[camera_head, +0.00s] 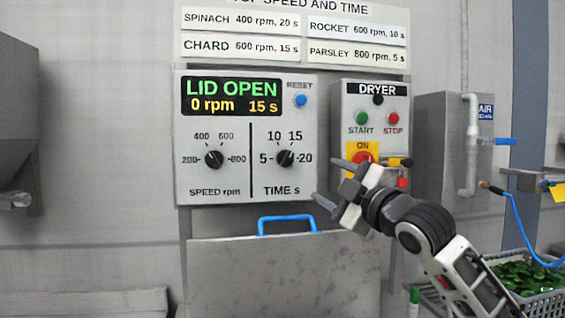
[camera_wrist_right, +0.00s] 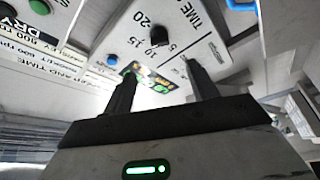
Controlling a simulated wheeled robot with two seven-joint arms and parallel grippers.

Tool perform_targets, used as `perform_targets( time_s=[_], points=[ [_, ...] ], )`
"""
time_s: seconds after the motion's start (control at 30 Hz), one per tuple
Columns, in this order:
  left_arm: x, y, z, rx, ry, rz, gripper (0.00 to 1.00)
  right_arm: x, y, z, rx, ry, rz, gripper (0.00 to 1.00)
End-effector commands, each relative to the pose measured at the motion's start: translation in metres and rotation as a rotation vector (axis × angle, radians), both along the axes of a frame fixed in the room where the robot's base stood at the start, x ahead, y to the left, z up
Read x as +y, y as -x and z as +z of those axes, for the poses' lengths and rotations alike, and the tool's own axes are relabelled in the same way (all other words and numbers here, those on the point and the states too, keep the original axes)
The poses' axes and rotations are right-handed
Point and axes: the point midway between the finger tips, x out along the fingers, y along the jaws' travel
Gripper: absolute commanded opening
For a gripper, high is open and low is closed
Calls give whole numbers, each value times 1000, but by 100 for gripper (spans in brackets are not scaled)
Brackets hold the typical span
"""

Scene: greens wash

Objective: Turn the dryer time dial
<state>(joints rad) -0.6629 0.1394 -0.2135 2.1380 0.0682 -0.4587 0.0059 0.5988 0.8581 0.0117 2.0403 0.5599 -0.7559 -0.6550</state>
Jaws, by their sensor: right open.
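The time dial (camera_head: 285,158) is a black knob on the dryer's light grey control panel (camera_head: 248,190), with marks 5, 10, 15 and 20 around it. Its white mark points to the upper right, towards 15. The display (camera_head: 232,97) reads LID OPEN, 0 rpm, 15 s. My right gripper (camera_head: 327,180) is open and empty, a little right of and below the dial, apart from it. In the right wrist view the dial (camera_wrist_right: 158,30) shows beyond the fingers (camera_wrist_right: 160,72). My left gripper is not in view.
The speed dial (camera_head: 214,158) is left of the time dial. A blue reset button (camera_head: 300,100) is above. The dryer switch box (camera_head: 397,101) with start, stop and a red-yellow ON switch (camera_head: 362,157) is close on the right. A blue handle (camera_head: 288,219) is below.

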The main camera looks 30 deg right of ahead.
Motion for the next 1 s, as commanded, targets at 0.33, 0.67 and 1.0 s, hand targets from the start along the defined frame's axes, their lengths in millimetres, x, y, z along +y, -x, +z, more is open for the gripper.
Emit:
perform_targets(
  time_s=[0.33,0.67,1.0],
  points=[
    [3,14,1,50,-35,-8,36,8,-68,17,0,-5,3,58],
    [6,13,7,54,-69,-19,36,13,-129,27,2,-1,3,58],
    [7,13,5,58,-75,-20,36,15,-147,28,2,1,3,58]
  ],
)
